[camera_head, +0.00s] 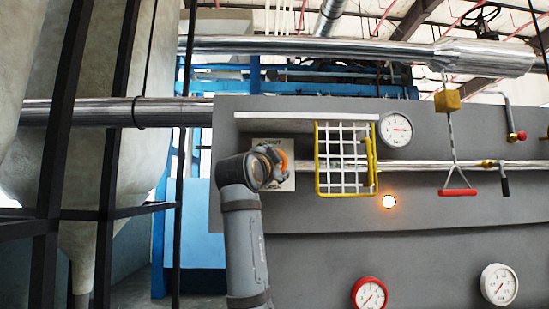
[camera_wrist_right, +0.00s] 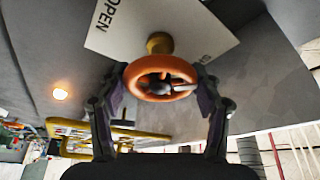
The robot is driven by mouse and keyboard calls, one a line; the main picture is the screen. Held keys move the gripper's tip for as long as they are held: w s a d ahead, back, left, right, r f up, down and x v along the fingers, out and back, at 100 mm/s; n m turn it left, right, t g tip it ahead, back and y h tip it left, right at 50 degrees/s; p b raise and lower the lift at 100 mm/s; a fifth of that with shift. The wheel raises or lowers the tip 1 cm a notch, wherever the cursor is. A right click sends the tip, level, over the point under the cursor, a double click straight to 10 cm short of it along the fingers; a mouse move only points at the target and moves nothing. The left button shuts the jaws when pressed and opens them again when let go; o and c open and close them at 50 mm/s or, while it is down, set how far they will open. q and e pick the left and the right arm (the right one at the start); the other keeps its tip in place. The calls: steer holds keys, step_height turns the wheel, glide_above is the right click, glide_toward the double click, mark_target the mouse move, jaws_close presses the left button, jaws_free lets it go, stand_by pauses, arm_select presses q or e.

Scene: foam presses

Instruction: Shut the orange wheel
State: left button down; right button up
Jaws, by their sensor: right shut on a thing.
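The orange wheel (camera_wrist_right: 162,70) is a small ring handle with a dark hub, on a brass-coloured stem (camera_wrist_right: 159,43) from the grey panel. In the right wrist view it sits between the two fingers of my right gripper (camera_wrist_right: 162,82), which is shut on its rim from both sides. In the head view my right arm rises in front of the panel, and a bit of the orange wheel (camera_head: 283,158) shows past the wrist. My right gripper (camera_head: 277,163) is mostly hidden there. A white placard (camera_wrist_right: 112,35) behind the wheel reads "OPEN"; its other word is partly hidden. My left gripper is out of view.
A yellow-framed white grid guard (camera_head: 345,190) stands just right of the wheel, under a pale shelf. Further right are a lit orange lamp (camera_head: 389,202), a gauge (camera_head: 396,129) and a hanging red handle (camera_head: 458,192). A red-rimmed gauge (camera_head: 370,293) sits lower down.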

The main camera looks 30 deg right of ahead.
steer(key=m+g+p, duration=0.2)
steer(key=m, duration=0.3)
steer(key=shift+r, duration=0.1)
steer(key=shift+m+g+y+p, duration=0.3)
steer(key=shift+m+y+p, duration=0.25)
steer(key=shift+m, duration=0.55)
steer(key=shift+f+m+y, duration=0.2)
steer(key=shift+m+y, duration=0.15)
steer(key=shift+m, duration=0.65)
steer(key=shift+g, duration=0.3)
steer(key=o, duration=1.2)
steer(key=shift+c, duration=0.2)
steer(key=v, duration=1.2)
